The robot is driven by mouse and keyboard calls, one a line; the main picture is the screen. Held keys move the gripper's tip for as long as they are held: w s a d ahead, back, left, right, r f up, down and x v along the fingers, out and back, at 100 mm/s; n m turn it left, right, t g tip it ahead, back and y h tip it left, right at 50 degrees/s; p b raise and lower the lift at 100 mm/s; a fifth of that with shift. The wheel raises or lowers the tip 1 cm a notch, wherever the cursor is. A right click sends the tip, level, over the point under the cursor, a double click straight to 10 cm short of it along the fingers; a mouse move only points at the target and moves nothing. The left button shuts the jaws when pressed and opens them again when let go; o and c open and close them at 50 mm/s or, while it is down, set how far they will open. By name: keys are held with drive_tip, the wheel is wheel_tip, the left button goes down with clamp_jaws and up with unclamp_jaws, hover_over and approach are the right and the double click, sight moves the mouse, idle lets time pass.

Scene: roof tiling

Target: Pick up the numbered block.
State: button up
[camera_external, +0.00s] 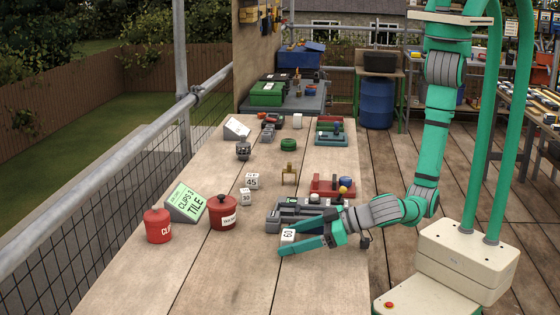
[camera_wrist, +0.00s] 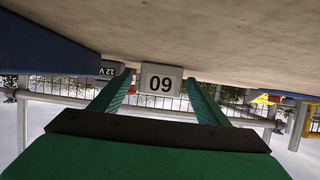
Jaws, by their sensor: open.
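A white-faced numbered block (camera_external: 288,235) marked 60 stands on the worktable, at the tips of my gripper (camera_external: 291,240). My gripper reaches in low from the right, its two green fingers spread. In the wrist view, which is upside down, the grey block (camera_wrist: 161,78) shows its number inverted between the fingertips (camera_wrist: 159,76). A small gap shows at the finger sides; I cannot tell how deep it sits between them. Two other numbered blocks, 45 (camera_external: 252,181) and 30 (camera_external: 245,198), stand farther back on the table.
A grey device (camera_external: 290,212) lies just behind my fingers, with a red tray (camera_external: 325,190) beyond. Red pots (camera_external: 223,215) (camera_external: 158,226) and a green-faced sign (camera_external: 187,203) stand to the left. The table's near part (camera_external: 220,280) is clear.

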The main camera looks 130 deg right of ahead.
sight(288, 234)
drive_tip(key=shift+w+d+f, duration=0.25)
drive_tip(key=shift+w+d, duration=0.15)
drive_tip(key=shift+d, duration=0.05)
drive_tip(key=c, duration=1.1)
drive_tip(key=shift+c, duration=0.2)
wheel_tip(288, 234, up, 9)
drive_tip(key=shift+w+a+f, duration=0.1)
drive_tip(key=shift+f, duration=0.05)
drive_tip(key=shift+r, duration=0.7)
